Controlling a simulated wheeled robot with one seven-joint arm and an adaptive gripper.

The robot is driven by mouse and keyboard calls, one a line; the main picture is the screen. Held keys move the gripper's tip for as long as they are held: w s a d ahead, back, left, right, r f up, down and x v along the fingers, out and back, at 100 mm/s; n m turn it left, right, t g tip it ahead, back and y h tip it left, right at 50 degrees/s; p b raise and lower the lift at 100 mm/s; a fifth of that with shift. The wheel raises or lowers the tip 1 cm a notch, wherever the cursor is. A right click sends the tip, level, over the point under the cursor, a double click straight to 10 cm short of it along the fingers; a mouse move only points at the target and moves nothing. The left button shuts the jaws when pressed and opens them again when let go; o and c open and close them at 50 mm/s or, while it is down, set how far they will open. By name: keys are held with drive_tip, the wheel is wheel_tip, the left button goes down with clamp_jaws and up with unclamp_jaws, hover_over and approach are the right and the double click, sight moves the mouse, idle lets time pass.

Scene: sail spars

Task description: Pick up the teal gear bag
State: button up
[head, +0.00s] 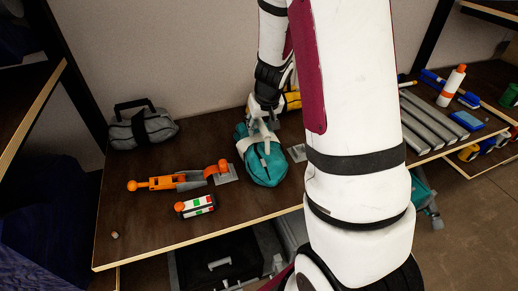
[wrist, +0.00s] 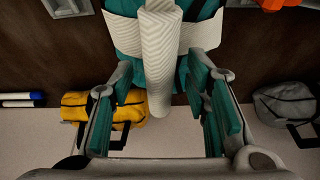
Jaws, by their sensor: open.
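The teal gear bag (head: 266,166) lies on the dark brown shelf, with a pale strap across it. In the wrist view the bag (wrist: 203,62) fills the top middle, and a pale textured handle (wrist: 159,60) stands out from it toward the camera. My gripper (head: 262,122) is above the back end of the bag. In the wrist view my gripper (wrist: 162,95) is open, its teal-padded fingers on either side of the handle with gaps. The head view does not show clearly whether the fingers touch the bag.
A grey bag (head: 142,130) stands at the back left. An orange tool (head: 170,182) and a white box with coloured patches (head: 195,206) lie left of the teal bag. A yellow bag (wrist: 85,106) is close behind. Grey bars (head: 425,117) lie at right.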

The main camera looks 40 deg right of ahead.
drive_tip(key=shift+c, duration=0.5)
clamp_jaws()
